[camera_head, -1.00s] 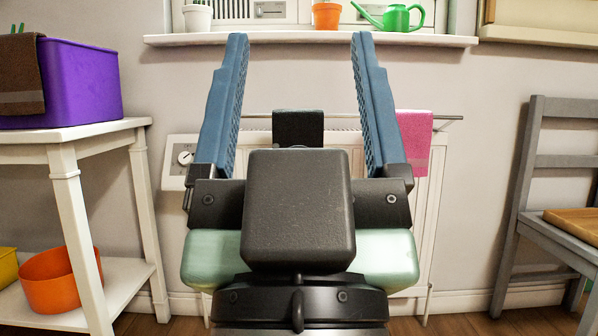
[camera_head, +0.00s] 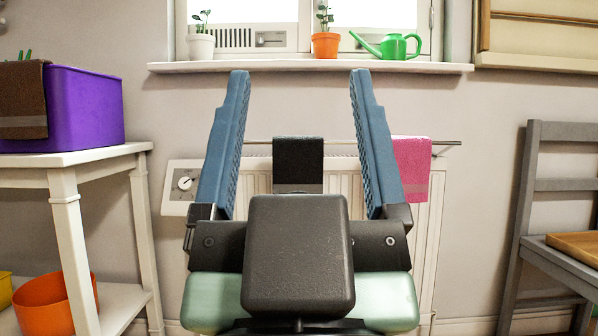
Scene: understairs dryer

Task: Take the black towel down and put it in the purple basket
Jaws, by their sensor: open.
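The black towel (camera_head: 298,160) hangs over a thin rail (camera_head: 255,142) in front of the white radiator (camera_head: 425,215), near the middle of the picture. A grey band crosses its lower end. My gripper (camera_head: 300,80) is open and empty. Its two blue fingers point up and stand to either side of the towel in the picture, apart from it; the gripper body hides the area below the towel. The purple basket (camera_head: 88,108) stands on the white table at the left. A brown towel (camera_head: 22,100) hangs over its near left side.
A pink towel (camera_head: 411,168) hangs on the rail just right of my right finger. A window sill (camera_head: 300,67) with white and orange pots and a green watering can (camera_head: 390,46) is above. The white table (camera_head: 90,155) is left, a grey chair (camera_head: 535,200) right.

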